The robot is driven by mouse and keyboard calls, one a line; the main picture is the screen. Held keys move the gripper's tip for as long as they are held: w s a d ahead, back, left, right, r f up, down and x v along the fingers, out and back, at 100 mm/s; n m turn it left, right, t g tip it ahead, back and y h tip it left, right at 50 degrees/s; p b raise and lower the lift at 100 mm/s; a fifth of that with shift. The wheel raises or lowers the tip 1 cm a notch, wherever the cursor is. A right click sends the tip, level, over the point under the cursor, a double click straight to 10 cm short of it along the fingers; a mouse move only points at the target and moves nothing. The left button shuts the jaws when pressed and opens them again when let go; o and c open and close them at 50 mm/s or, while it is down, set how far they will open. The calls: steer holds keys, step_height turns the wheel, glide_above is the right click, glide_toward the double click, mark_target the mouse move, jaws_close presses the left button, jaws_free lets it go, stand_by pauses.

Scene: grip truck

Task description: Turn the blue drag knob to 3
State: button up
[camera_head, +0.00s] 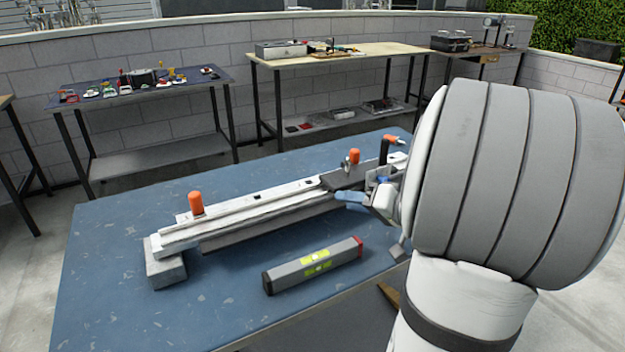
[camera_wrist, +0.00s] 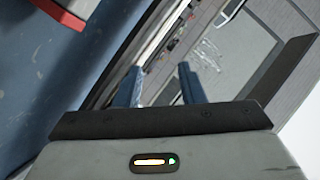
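The grip truck (camera_head: 250,212), a long pale rail assembly, lies across the blue table. A dark plate (camera_head: 345,178) sits at its right part, with an orange knob (camera_head: 354,157) beside it and an orange-ended handle (camera_head: 390,140) further right. My gripper (camera_head: 367,189) is by this right end, partly hidden by my arm. In the wrist view my gripper (camera_wrist: 160,86) has its two blue fingers apart, with nothing clearly held between them. I cannot pick out a blue drag knob or any number scale; my blue fingers and arm cover that area in the head view.
Another orange knob (camera_head: 195,203) stands on the rail's left end. The blue table (camera_head: 110,290) is clear at front left. Workbenches line the wall behind.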

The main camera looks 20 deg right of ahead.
steer(key=d+f+t+h+b, duration=0.1)
steer(key=d, duration=0.3)
steer(key=s+d+f+m+t+h+b, duration=0.1)
steer(key=d+t+h, duration=0.1)
steer(key=d, duration=0.3)
steer(key=d+f+m+t+h+b, duration=0.1)
steer(key=d+t+h, duration=0.1)
steer(key=d, duration=0.2)
steer(key=shift+s+d+f+b, duration=0.2)
steer(key=shift+s+d+b, duration=0.1)
steer(key=shift+d+b, duration=0.1)
steer(key=shift+w+d+m, duration=0.2)
steer(key=shift+m, duration=0.1)
steer(key=w, duration=0.7)
steer(key=shift+w+a+r, duration=0.1)
steer(key=shift+a+r, duration=0.05)
steer(key=shift+a, duration=0.2)
steer(key=shift+c, duration=0.2)
